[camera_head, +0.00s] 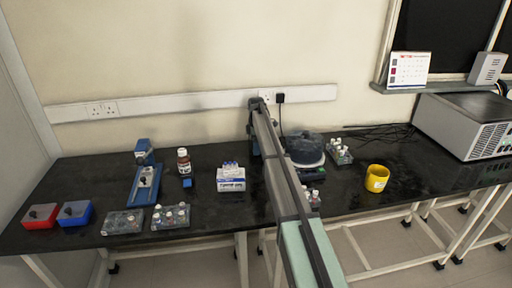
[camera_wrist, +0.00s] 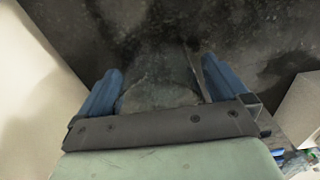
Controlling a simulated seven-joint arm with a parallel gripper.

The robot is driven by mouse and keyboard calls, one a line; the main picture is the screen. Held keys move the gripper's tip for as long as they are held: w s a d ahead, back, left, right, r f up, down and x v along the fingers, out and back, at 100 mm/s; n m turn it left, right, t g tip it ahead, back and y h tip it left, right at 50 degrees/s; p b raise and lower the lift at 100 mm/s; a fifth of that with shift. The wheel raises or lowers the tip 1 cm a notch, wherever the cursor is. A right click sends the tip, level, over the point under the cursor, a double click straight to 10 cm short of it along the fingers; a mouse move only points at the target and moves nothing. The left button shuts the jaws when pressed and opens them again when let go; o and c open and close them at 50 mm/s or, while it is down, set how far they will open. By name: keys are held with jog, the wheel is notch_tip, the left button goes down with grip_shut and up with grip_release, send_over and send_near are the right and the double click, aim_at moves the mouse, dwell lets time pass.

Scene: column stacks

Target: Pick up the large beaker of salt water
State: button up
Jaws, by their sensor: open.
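My gripper (camera_wrist: 162,68) is open, with its two blue fingers apart in the wrist view. A faint, see-through greyish shape (camera_wrist: 158,92) shows between the fingers, over the dark bench. It may be clear glass such as the beaker, but I cannot tell for sure, nor whether the fingers touch it. In the head view my arm reaches across the middle of the bench to its back edge, and hides what is at its far end. No large beaker can be made out clearly there.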

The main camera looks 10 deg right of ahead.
jog(key=shift+r, duration=0.1)
jog(key=c, duration=1.3)
jog(key=shift+o, duration=0.2)
